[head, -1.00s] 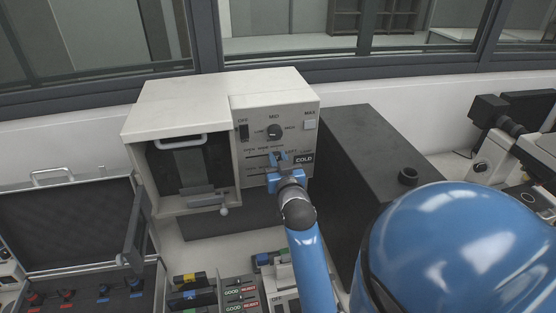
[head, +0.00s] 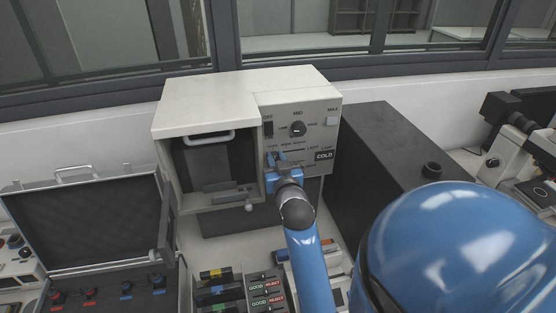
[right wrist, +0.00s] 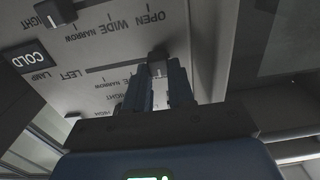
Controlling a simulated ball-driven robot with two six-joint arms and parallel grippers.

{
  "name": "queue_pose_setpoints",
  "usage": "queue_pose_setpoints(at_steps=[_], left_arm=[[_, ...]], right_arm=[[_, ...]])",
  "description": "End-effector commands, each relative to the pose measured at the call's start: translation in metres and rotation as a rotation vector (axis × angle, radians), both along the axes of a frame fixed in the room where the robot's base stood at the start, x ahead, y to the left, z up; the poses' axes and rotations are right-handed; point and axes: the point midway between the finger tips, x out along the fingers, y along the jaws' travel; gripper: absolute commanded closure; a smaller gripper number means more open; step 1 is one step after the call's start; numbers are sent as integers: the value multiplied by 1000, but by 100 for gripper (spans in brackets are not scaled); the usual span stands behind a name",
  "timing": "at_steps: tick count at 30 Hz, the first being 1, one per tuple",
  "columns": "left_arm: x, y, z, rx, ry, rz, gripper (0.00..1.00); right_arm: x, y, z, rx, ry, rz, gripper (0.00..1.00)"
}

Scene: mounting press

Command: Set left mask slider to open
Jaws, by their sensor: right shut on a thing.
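The left mask slider's dark knob (right wrist: 157,56) is at the end of its slot on the press's front panel (right wrist: 95,65). In the upside-down right wrist view this is the slot end away from the LEFT label, near the printed OPEN (right wrist: 150,16). My right gripper (right wrist: 159,82) is shut on the knob, its fingers on either side of it. In the head view my right gripper (head: 273,160) covers the slider against the panel. Another knob (right wrist: 55,12), by the RIGHT label, is clear of my fingers. My left gripper is not in view.
The white press (head: 225,88) has a dark chamber on its left. A COLD sign (head: 324,155) and a dial (head: 297,129) are on the panel. A black box (head: 385,150) stands on the right, an open case (head: 85,222) on the left.

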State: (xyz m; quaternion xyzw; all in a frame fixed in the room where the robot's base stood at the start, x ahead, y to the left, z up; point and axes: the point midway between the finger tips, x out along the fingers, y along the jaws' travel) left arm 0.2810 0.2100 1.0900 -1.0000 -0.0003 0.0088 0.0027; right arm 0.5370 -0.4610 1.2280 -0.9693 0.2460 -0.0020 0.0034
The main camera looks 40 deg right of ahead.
Motion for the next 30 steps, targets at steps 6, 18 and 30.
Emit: queue_pose_setpoints(at_steps=[6,18,30], left_arm=[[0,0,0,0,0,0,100],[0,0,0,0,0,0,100],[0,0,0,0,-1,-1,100]], right_arm=[[0,-1,-2,3,2,-2,57],[-1,-1,0,1,0,-3,51],[-1,-2,0,0,0,-5,51]])
